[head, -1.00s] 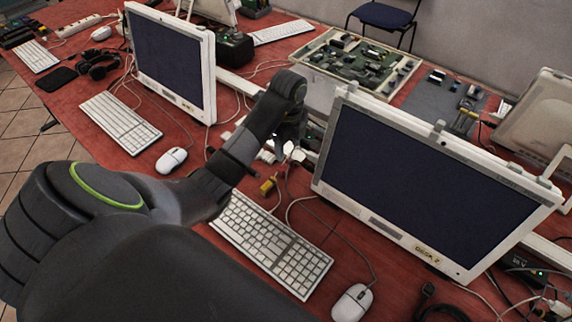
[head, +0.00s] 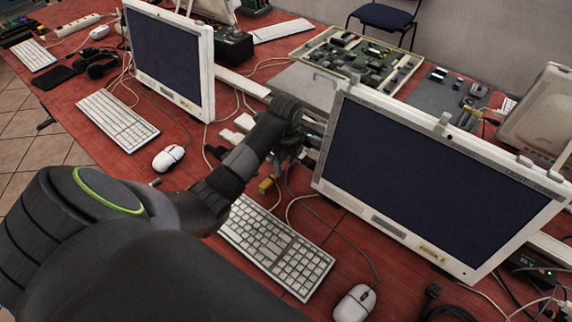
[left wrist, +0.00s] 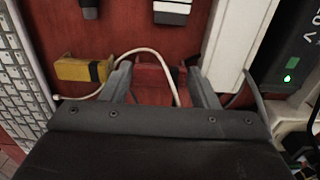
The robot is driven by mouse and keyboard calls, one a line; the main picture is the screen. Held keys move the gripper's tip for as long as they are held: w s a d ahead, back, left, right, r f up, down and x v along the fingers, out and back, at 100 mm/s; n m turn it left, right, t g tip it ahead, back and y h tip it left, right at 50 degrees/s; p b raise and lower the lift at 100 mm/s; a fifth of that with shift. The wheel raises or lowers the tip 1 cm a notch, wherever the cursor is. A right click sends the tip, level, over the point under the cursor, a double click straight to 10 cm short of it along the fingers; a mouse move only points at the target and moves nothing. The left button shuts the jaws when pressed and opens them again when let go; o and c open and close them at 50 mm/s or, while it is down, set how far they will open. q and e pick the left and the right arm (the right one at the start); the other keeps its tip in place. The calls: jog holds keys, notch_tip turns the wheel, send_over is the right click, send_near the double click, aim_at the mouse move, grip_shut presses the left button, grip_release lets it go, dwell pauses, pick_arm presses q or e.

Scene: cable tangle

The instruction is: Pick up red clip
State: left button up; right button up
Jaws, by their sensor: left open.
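The red clip (left wrist: 152,80) shows in the left wrist view as a small red block, close in colour to the red tabletop. It lies between the two fingers of my left gripper (left wrist: 160,88), partly hidden by the gripper body. The fingers are apart, one on each side of it. A pale cable passes close by or over it. In the head view my left gripper (head: 287,158) is low over the table between the two monitors, and the clip cannot be made out there. My right gripper is not in view.
A yellow clip (left wrist: 84,70) lies left of the fingers in the left wrist view. A white keyboard (head: 275,247) and a monitor (head: 425,185) flank the spot in the head view. A black box with a green light (left wrist: 291,60) stands close on the right.

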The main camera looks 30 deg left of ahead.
pick_arm(q)
jog(key=c, duration=0.6)
jog(key=shift+r, duration=0.15)
